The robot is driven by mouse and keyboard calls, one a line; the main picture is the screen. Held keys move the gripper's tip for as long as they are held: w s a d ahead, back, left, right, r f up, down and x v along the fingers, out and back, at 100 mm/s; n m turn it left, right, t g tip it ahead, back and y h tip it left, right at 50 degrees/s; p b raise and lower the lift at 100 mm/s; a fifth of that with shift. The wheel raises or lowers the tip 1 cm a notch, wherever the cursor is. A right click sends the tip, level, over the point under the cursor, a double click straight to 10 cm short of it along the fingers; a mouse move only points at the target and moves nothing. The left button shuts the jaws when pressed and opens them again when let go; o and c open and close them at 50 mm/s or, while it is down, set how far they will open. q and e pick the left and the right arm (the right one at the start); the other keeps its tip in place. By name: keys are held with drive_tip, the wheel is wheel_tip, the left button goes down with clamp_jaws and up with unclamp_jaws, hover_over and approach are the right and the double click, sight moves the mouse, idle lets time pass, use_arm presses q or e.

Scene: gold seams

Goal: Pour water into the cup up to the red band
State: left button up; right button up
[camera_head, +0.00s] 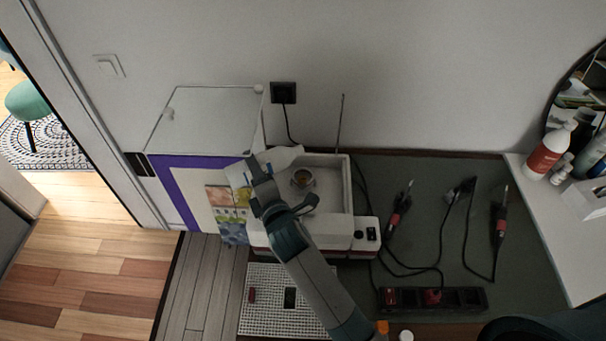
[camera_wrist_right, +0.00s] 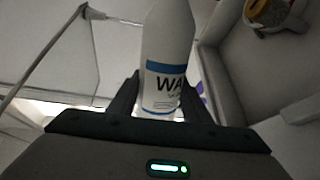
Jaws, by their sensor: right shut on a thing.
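My right gripper (camera_head: 257,172) is at the left end of a white tray-like box. It is shut on a white water bottle (camera_wrist_right: 166,55) with a blue-edged label reading "WA". In the head view the bottle (camera_head: 284,156) is partly hidden by my gripper and looks tipped well over towards the right. The cup (camera_head: 303,178) stands inside the box, to the right of the gripper; its inside looks brownish. It also shows at the top right of the wrist view (camera_wrist_right: 264,14), apart from the bottle. I cannot make out a red band or the water level. My left gripper is not in view.
The white box (camera_head: 335,228) has raised walls around the cup. A power strip (camera_head: 432,298) and cabled tools (camera_head: 396,212) lie on the dark bench to the right. A white perforated mat (camera_head: 262,318) lies in front. A clear panel (camera_head: 205,120) stands behind left.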

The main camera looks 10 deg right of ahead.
drive_tip(key=shift+r, duration=0.15)
idle(0.5)
drive_tip(key=shift+s+a+m+p, duration=0.1)
drive_tip(key=shift+a+m+p, duration=0.1)
drive_tip(key=shift+m+p, duration=0.15)
idle(1.0)
drive_tip(key=shift+s+a+m, duration=0.15)
drive_tip(key=shift+a+m, duration=0.1)
drive_tip(key=shift+a, duration=0.05)
drive_tip(key=shift+s+a, duration=0.2)
drive_tip(key=shift+a, duration=0.25)
drive_tip(key=shift+c, duration=0.2)
drive_tip(key=shift+a+f, duration=0.2)
drive_tip(key=shift+a, duration=0.1)
idle(0.3)
